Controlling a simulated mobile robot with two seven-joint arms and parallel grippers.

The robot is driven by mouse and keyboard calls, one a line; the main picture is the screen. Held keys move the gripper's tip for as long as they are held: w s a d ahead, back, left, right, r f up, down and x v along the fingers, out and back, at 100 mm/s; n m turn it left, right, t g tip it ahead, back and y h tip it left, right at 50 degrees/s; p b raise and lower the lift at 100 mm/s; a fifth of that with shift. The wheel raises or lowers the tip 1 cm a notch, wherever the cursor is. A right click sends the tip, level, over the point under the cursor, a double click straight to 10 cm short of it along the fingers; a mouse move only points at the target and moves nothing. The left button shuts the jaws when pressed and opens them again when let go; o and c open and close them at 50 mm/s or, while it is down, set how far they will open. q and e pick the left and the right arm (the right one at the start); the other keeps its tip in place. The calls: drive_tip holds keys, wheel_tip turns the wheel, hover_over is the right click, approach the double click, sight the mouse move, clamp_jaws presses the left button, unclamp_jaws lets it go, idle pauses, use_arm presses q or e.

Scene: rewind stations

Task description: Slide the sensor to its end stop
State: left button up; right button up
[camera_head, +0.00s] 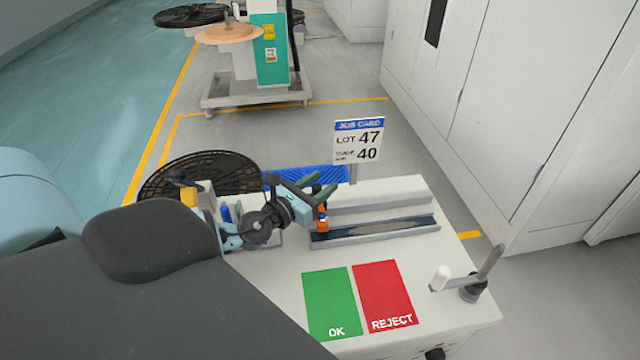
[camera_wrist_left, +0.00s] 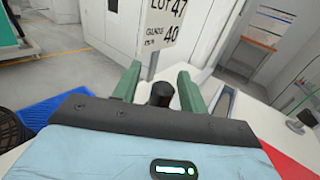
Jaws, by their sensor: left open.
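The sensor (camera_head: 322,221), a small orange and dark part, sits at the left end of a grey rail (camera_head: 385,228) on the bench. My left gripper (camera_head: 326,182) is open, just above and behind the sensor in the head view. In the left wrist view a black round knob (camera_wrist_left: 161,94) stands between the two green fingers, with gaps visible on both sides. I cannot tell whether that knob belongs to the sensor. My gripper and wrist hide part of the rail's left end. My right gripper is not in view.
Green OK (camera_head: 330,300) and red REJECT (camera_head: 384,293) mats lie in front of the rail. A dark post with a lever (camera_head: 474,290) stands at the bench's right edge. A job card (camera_head: 358,140) stands behind. A black reel (camera_head: 215,172) is at left.

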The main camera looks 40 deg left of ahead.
use_arm(q)
drive_tip(key=shift+s+a+b, duration=0.2)
drive_tip(key=shift+s+b, duration=0.05)
drive_tip(key=shift+s, duration=1.6)
drive_tip(key=shift+s+a+b, duration=0.15)
drive_tip(key=shift+s+b, duration=0.05)
drive_tip(key=shift+s, duration=1.65)
